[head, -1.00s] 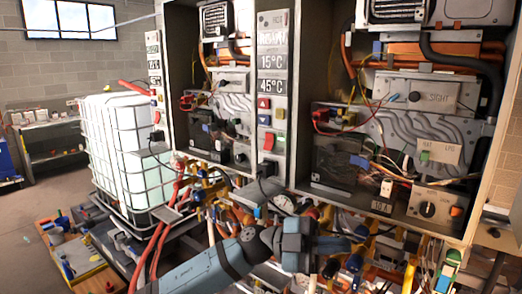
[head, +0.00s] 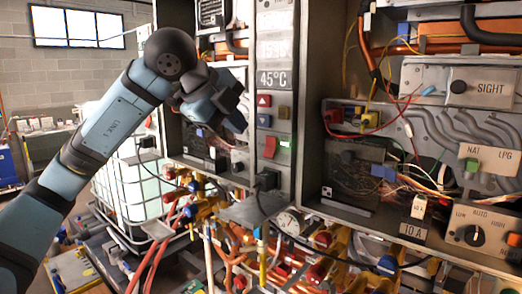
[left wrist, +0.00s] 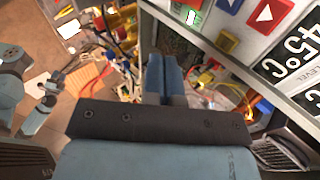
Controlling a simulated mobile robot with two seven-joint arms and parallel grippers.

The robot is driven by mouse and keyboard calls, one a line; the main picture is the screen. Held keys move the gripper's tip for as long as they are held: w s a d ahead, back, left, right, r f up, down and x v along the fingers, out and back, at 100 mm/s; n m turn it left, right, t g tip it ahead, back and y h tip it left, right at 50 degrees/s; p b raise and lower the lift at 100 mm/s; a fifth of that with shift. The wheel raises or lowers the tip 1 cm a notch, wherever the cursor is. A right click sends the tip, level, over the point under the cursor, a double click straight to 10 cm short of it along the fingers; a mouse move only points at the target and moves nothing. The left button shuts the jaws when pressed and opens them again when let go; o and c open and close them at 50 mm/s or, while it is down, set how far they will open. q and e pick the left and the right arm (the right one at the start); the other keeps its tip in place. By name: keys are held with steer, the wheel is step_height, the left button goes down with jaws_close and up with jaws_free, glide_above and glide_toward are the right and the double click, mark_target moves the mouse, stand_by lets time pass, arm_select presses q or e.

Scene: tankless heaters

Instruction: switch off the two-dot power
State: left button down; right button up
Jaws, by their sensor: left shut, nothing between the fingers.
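My left gripper (head: 238,118) is raised in front of the heater cabinets, just left of the middle control panel (head: 275,50). Its fingers are shut together and empty; in the left wrist view the closed fingers (left wrist: 165,78) show beyond the wrist. The panel carries a 45°C display, a red arrow button (head: 264,100), a blue arrow button (head: 264,120) and a red rocker switch (head: 270,147). In the left wrist view a red button (left wrist: 265,14) and a blue button (left wrist: 229,6) are to the right of the fingers, apart from them. I cannot make out any two-dot mark. My right gripper is not in view.
The right heater has a dial (head: 474,236) and a black socket box. Pipes, valves and a gauge (head: 289,222) crowd the space below the cabinets. A black plug (head: 266,180) sticks out under the panel. A white caged tank (head: 130,190) stands at the left.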

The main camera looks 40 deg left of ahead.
arm_select(q)
steer(key=shift+s+a+r+n+t+y, duration=0.15)
steer(key=shift+a+r+n+y, duration=0.25)
steer(key=shift+a, duration=0.2)
steer(key=shift+s+a+r+n+t+y, duration=0.15)
steer(key=shift+a+r+n+y, duration=0.15)
steer(key=shift+a+r, duration=0.2)
steer(key=shift+w+f, duration=0.1)
steer(key=shift+f, duration=0.05)
steer(key=p, duration=0.2)
glide_toward(266, 153)
steer(key=x, duration=0.6)
steer(key=shift+w+f, duration=0.45)
